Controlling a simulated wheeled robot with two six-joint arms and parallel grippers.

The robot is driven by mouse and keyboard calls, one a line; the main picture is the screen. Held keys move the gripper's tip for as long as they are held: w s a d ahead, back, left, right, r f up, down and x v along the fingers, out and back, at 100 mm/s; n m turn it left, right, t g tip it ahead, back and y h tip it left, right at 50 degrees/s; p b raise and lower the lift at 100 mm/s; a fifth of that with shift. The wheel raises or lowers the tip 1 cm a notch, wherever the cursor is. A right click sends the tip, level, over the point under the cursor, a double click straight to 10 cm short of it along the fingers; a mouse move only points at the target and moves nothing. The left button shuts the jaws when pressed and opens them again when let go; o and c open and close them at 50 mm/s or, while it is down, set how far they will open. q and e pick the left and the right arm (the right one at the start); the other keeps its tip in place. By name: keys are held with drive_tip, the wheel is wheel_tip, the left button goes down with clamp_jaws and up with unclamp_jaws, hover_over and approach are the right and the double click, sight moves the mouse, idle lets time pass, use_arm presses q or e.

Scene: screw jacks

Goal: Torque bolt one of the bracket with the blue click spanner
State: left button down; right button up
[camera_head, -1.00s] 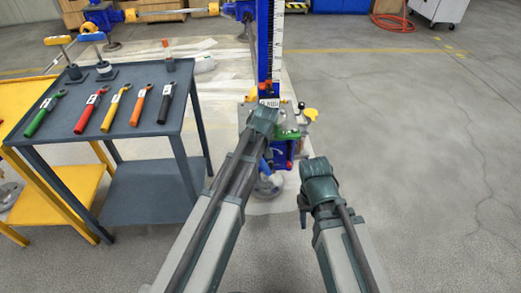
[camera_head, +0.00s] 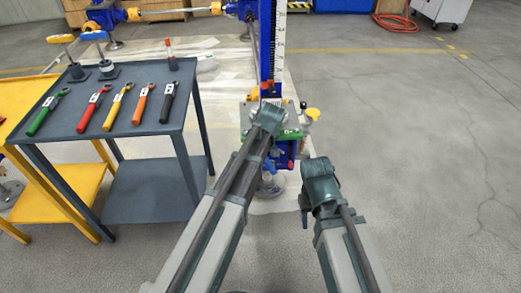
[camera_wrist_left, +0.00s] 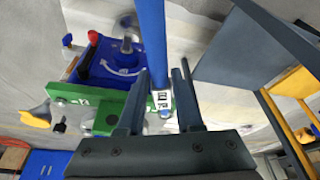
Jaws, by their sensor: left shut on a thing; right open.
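The blue spanner (camera_wrist_left: 151,35) is a long bar between my left gripper's fingers (camera_wrist_left: 158,110) in the left wrist view. My left gripper (camera_head: 270,108) is shut on it at the jack. The green bracket (camera_wrist_left: 92,108) lies beside and behind the fingers, with a "2" mark on its left part. Its green edge also shows in the head view (camera_head: 291,135). The fingers and spanner cover the bracket's other part, so I cannot tell whether the spanner sits on a bolt. My right gripper (camera_head: 304,212) is open and empty, right of the jack.
The blue jack column (camera_head: 266,40) rises behind the bracket. A grey table (camera_head: 130,145) at left holds green, red, yellow, orange and black spanners. A yellow table (camera_head: 15,110) stands beyond it.

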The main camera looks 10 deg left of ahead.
sight(268, 160)
use_arm(q)
drive_tip(key=shift+r, duration=0.2)
drive_tip(key=shift+d+r+p, duration=0.1)
drive_tip(key=shift+r+p, duration=0.7)
drive_tip(key=shift+p, duration=0.15)
drive_tip(key=shift+s+d+r+p, duration=0.25)
drive_tip(key=shift+s+d, duration=0.25)
drive_tip(key=shift+s, duration=0.2)
drive_tip(key=shift+s+d+r+p, duration=0.25)
drive_tip(key=shift+s+d, duration=0.25)
drive_tip(key=shift+s, duration=0.15)
drive_tip(key=shift+s+d+r+p, duration=0.25)
drive_tip(key=shift+s+d, duration=0.25)
drive_tip(key=shift+s, duration=0.2)
